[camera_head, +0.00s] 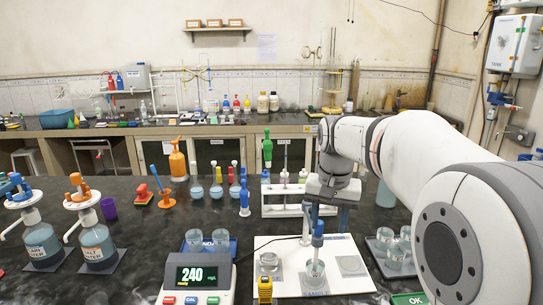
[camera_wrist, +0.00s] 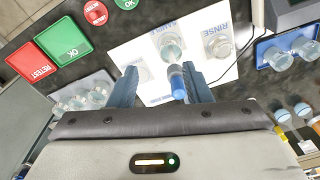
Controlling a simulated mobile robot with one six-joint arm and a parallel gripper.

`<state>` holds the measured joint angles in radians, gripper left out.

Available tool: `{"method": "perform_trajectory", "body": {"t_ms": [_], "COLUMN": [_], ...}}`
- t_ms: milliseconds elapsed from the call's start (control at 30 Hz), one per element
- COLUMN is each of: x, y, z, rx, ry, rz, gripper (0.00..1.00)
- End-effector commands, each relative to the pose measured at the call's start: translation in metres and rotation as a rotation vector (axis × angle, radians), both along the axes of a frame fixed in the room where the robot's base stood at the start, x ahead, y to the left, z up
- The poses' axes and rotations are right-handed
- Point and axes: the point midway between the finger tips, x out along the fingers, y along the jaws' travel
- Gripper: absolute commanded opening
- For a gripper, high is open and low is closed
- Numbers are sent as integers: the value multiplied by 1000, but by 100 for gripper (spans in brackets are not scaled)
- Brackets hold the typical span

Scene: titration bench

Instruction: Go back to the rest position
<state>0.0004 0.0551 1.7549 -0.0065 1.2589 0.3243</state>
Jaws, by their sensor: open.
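My gripper (camera_head: 325,222) is above the white mat (camera_head: 335,245) in the head view, pointing down. A blue-topped probe (camera_head: 318,232) stands in a glass beaker (camera_head: 315,270) on the mat, just below and in front of the gripper. In the wrist view my gripper (camera_wrist: 160,82) has its two blue-grey fingers spread apart. The blue probe top (camera_wrist: 177,80) shows between them, closer to the right finger. I see no grip on it. The beaker (camera_wrist: 170,47) lies beyond it.
A meter reading 240 (camera_head: 195,278) stands left of the mat. Beakers sit on trays at both sides, with a white rack (camera_head: 290,210) behind. Dispenser bottles (camera_head: 95,240) stand at the left. RETEST (camera_wrist: 34,75) and OK (camera_wrist: 63,42) pads show in the wrist view.

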Motion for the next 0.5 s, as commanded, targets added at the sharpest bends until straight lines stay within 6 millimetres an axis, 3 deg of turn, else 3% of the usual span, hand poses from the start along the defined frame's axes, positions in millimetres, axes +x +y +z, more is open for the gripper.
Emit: {"method": "perform_trajectory", "body": {"t_ms": [33, 300, 500], "x": [-25, -135, -187], "y": [0, 0, 0], "z": [-3, -48, -81], "rx": [-2, -25, -42], "ry": [-19, -112, -154], "rz": [32, 210, 297], "gripper": [44, 44, 44]}}
